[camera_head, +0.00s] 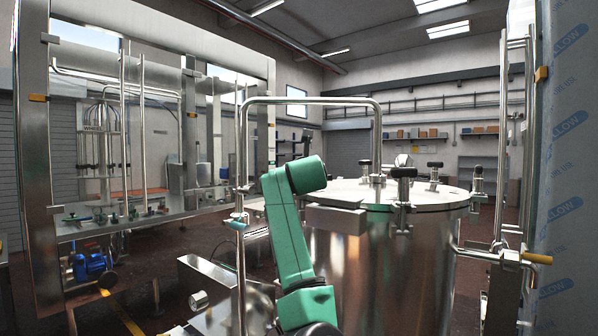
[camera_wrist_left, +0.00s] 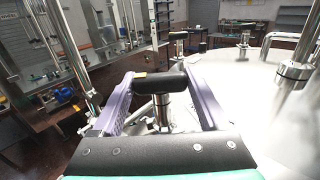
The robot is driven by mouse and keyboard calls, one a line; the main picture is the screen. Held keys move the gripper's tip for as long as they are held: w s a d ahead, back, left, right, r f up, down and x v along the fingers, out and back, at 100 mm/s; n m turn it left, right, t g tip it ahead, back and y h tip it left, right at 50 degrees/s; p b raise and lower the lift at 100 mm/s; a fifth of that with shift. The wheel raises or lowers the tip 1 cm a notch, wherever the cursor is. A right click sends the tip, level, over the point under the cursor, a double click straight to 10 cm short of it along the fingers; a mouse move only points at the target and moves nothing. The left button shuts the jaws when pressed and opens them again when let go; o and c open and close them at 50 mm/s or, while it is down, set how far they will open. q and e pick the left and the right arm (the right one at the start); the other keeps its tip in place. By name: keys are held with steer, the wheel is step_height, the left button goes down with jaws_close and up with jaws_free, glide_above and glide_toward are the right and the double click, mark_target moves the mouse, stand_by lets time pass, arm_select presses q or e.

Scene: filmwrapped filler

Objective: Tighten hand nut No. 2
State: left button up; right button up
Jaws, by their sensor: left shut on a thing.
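A steel tank (camera_head: 375,270) with a round lid (camera_head: 420,194) stands right of centre in the head view. Black-topped hand nuts (camera_head: 403,172) stand around its rim; no number is readable on them. In the left wrist view my left gripper (camera_wrist_left: 160,78) has its two purple fingers on either end of a black hand nut bar (camera_wrist_left: 162,84) and is shut on it. The nut's steel stem (camera_wrist_left: 161,112) is upright below. In the head view my green left arm reaches up at the tank's left side and its fingers cannot be made out. My right gripper is not in view.
A bent steel pipe (camera_head: 310,100) arches over the lid's left side. A wrapped column (camera_head: 570,180) and a side pipe (camera_head: 500,257) stand at the right. A framed machine (camera_head: 150,215) and a blue motor (camera_head: 92,268) are at the left.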

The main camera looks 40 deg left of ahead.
arm_select(q)
steer(key=m+t+h+b, duration=0.1)
steer(key=b, duration=0.1)
steer(key=m+t+h+b, duration=0.2)
steer(key=shift+s+a+f+h+b, duration=0.1)
steer(key=shift+f+h+b, duration=0.2)
steer(key=shift+r+m+t+h+b, duration=0.1)
steer(key=shift+m+t+h+b, duration=0.3)
steer(key=shift+h, duration=0.3)
steer(key=m+h, duration=0.1)
steer(key=m+t+h, duration=0.1)
steer(key=shift+r+h, duration=0.2)
steer(key=shift+h, duration=0.1)
steer(key=m+h, duration=0.1)
steer(key=t+h+p, duration=0.1)
steer(key=shift+r+m+h, duration=0.25)
steer(key=shift+m+h, duration=0.05)
steer(key=shift+m, duration=0.1)
steer(key=m+h+p, duration=0.2)
steer(key=h+p, duration=0.1)
steer(key=p, duration=0.1)
steer(key=m+h+p, duration=0.2)
steer(key=h+p, duration=0.1)
steer(key=shift+r+p, duration=0.1)
steer(key=shift+p, duration=0.25)
steer(key=shift+f+m+h+p, duration=0.4)
steer(key=shift+h+p, duration=0.3)
steer(key=shift+h, duration=0.1)
